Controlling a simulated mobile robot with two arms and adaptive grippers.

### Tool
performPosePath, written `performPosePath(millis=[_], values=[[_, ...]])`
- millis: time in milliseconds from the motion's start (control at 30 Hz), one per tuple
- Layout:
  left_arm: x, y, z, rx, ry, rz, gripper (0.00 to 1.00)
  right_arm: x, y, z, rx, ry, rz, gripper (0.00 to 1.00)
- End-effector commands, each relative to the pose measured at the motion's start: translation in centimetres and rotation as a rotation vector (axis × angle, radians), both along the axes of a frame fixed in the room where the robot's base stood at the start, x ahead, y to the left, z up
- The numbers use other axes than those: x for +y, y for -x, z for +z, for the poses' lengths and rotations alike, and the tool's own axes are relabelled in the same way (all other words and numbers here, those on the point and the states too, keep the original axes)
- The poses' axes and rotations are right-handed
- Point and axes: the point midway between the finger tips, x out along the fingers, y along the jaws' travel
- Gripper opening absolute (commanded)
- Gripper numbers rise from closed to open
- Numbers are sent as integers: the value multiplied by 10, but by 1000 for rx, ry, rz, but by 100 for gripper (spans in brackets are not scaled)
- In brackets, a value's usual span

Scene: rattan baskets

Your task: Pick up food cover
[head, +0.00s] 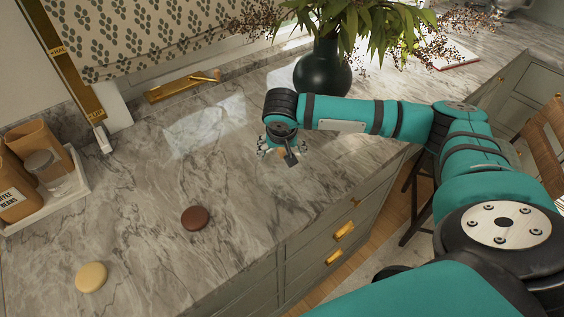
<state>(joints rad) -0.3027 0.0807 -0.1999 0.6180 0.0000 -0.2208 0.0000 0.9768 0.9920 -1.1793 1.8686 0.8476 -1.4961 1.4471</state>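I see no clear food cover in the head view. A round brown disc-like object (195,218) lies on the marble counter (240,190). A similar pale yellow one (91,277) lies nearer the lower left. My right gripper (280,155) hangs over the counter, above and right of the brown object and apart from it. It is small and partly hidden by its own wrist, so I cannot tell whether its fingers are open or shut. My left gripper is not in view.
A dark vase (322,72) with leafy branches stands behind my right arm. A white tray (75,192) with brown containers and a jar is at the left. Brass fittings (183,87) lie at the back. The counter's middle is clear; its front edge drops to drawers (325,240).

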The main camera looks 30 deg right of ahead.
Motion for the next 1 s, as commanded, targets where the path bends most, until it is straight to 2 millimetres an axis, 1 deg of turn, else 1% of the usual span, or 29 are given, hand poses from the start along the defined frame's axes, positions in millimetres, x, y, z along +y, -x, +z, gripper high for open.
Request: performPosePath(millis=[33,67,633,1000], values=[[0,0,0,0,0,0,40,0,0,0,0,0,0,79],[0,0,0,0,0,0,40,0,0,0,0,0,0,75],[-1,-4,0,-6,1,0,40,-1,1,-1,4,2,-1,1],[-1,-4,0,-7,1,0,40,-1,2,-3,10,6,-1,0]])
